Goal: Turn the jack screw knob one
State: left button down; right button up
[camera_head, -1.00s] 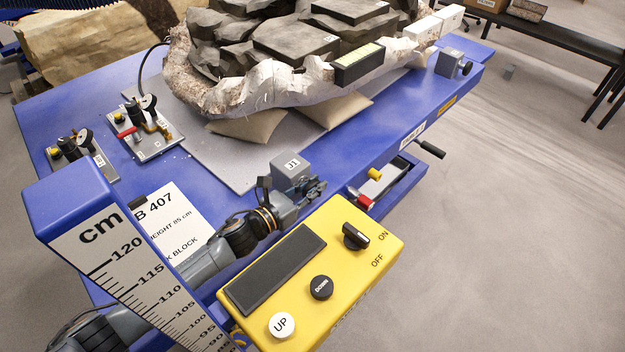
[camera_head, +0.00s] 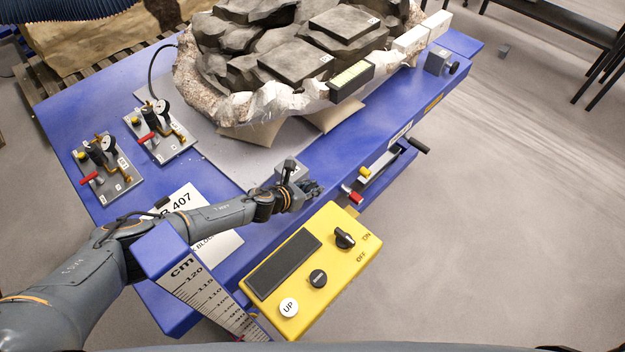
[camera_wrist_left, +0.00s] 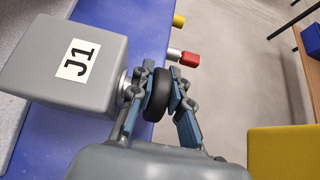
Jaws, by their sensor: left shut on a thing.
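The grey jack block marked J1 (camera_wrist_left: 62,66) sits on the blue table, and its black round knob (camera_wrist_left: 159,96) sticks out from its side. In the left wrist view my left gripper (camera_wrist_left: 161,90) has one finger on each side of the knob and is shut on it. In the head view the jack block (camera_head: 290,171) is partly hidden behind my left gripper (camera_head: 312,188). A second grey jack (camera_head: 438,62) with a black knob (camera_head: 454,68) stands at the table's far right corner. My right gripper is not in view.
A yellow control box (camera_head: 310,272) with UP and DOWN buttons and a switch stands close in front of my left gripper. A centimetre scale post (camera_head: 165,250) rises below my left arm. Two valve plates and a large jacketed fossil block (camera_head: 270,105) are on the blue table (camera_head: 75,125).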

pick_arm(q)
jog(key=shift+w, duration=0.1)
dwell(0.4)
jog(key=c, duration=1.6)
grip_release()
jog(key=shift+o, duration=0.2)
jog(key=v, duration=1.2)
